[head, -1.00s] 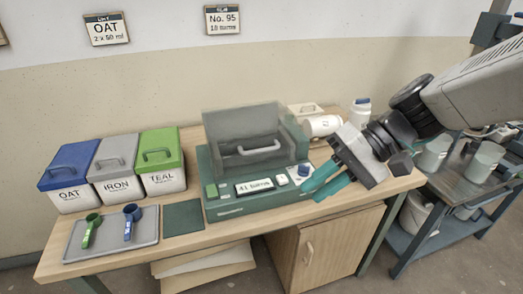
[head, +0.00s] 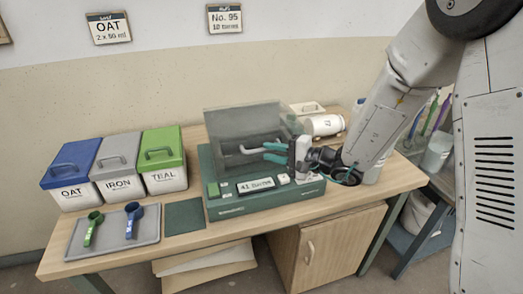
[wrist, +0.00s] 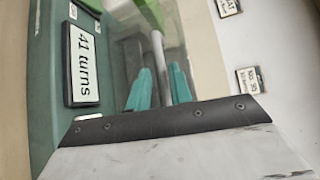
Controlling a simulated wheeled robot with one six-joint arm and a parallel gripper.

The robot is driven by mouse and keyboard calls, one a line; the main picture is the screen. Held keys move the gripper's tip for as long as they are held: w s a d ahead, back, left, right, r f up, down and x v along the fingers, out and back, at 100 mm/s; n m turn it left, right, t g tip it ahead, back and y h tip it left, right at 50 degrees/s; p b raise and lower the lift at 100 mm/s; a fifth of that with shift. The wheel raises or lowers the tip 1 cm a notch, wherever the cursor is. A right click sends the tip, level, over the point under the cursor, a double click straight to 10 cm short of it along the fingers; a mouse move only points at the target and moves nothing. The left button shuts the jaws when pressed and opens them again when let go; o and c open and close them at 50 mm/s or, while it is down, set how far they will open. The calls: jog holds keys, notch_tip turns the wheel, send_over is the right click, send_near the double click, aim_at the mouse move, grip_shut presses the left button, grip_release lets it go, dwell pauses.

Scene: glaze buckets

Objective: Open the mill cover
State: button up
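The mill (head: 222,205) is a green machine on the bench with a display reading 41 turns. Its see-through grey cover (head: 235,122) is down, with a bar handle on its front. In the wrist view the light grey handle (wrist: 158,52) runs between my two teal fingers. My gripper (head: 268,152) is at the front of the cover, its fingers apart, one on each side of the handle. It also shows in the wrist view (wrist: 160,88). I cannot tell whether either finger touches the bar. My gripper hides part of the handle in the head view.
Oat (head: 68,192), iron (head: 120,186) and teal (head: 166,179) buckets stand lidded at the left. A grey tray (head: 112,240) holds a green scoop and a blue scoop. A white jar (head: 324,125) lies behind the mill. A cart stands at the right.

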aim_at(262, 150)
jog(key=shift+x, duration=1.85)
jog(key=shift+r, duration=0.1)
grip_shut()
jog(key=shift+r, duration=0.1)
